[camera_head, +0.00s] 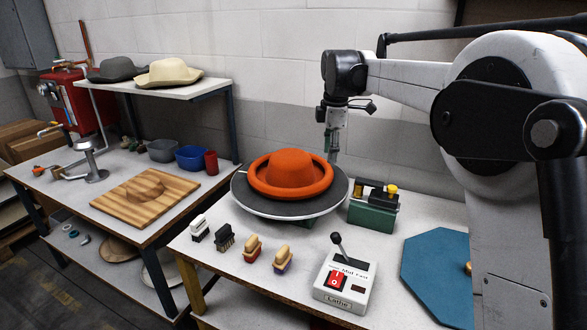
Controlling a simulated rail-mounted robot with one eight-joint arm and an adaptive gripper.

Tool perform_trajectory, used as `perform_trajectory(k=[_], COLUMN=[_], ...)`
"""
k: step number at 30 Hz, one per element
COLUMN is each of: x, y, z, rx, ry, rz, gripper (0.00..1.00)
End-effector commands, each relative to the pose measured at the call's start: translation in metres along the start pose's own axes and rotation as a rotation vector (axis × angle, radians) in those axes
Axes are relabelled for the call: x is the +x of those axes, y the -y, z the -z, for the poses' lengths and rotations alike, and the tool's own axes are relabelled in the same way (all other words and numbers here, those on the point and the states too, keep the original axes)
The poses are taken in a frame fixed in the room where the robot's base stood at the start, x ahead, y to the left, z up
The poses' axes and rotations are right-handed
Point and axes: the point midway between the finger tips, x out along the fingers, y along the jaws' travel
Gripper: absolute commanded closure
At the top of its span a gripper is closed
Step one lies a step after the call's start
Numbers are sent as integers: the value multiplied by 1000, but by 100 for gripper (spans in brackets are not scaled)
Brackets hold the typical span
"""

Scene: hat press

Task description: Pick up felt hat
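An orange felt hat (288,168) with a thick upturned brim sits crown up on a round dark disc (250,200) on the near table. Two more hats, a dark grey one (114,69) and a cream one (168,73), rest on a raised white shelf at the back left. My gripper (333,158) points down just behind the right rear edge of the orange hat and the disc in the picture. It appears apart from the hat. The fingertips are small and partly hidden, so I cannot tell whether they are open.
A green box (372,216) with dark and yellow parts stands right of the disc. A lathe control box (345,284) and several brushes (252,247) line the front. A blue board (438,270) lies at right. A wooden block (120,208) lies on the left table.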

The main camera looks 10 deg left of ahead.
Motion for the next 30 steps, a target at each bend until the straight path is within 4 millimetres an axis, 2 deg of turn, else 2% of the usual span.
perform_trajectory(k=[1, 6, 12, 17, 30], x=[4, 26, 44, 54, 124], y=[-14, -41, -56, -58, -51], z=[9, 32, 49, 52, 51], rx=[-55, -224, -346, -378, -378], ry=[-1, -5, -13, -15, -15], rz=[15, 64, 98, 107, 107], gripper=[68, 68, 68, 68, 68])
